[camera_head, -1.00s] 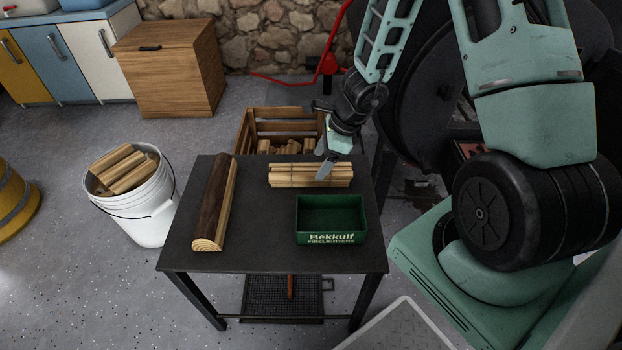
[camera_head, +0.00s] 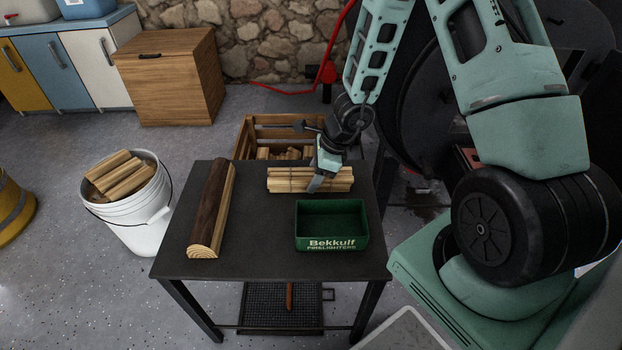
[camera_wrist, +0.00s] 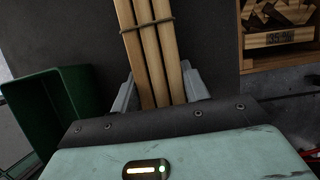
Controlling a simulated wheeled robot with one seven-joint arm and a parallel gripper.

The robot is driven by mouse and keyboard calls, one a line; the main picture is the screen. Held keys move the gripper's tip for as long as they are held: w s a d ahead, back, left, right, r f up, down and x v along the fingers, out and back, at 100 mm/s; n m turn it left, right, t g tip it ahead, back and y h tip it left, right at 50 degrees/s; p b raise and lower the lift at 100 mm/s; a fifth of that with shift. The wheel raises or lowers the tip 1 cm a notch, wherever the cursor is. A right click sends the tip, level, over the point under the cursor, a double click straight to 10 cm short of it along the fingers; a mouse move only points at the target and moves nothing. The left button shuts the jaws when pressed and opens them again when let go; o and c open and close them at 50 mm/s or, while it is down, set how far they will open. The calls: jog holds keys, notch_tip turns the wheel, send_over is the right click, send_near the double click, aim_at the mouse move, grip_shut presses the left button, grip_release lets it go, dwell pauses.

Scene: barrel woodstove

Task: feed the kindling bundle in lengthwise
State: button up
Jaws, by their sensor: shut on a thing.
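The kindling bundle (camera_head: 290,180) is a bunch of pale sticks lying on the dark table (camera_head: 260,262), behind the green box. My gripper (camera_head: 319,180) reaches down over the right part of the bundle. In the wrist view my gripper (camera_wrist: 157,95) has a finger on each side of the bundle (camera_wrist: 152,55) and is shut on it. A dark tie wraps the sticks beyond the fingers. The bundle appears still on or very near the tabletop. The barrel woodstove (camera_head: 425,95) stands at the right, largely hidden behind my arm.
A green firelighter box (camera_head: 332,243) sits just in front of the bundle, close to my gripper. A split log (camera_head: 212,205) lies at the table's left. A wooden crate (camera_head: 285,133) stands behind the table, and a white bucket (camera_head: 140,225) stands left of it.

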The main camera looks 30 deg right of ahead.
notch_tip(320, 180, up, 10)
jog(key=p, duration=0.7)
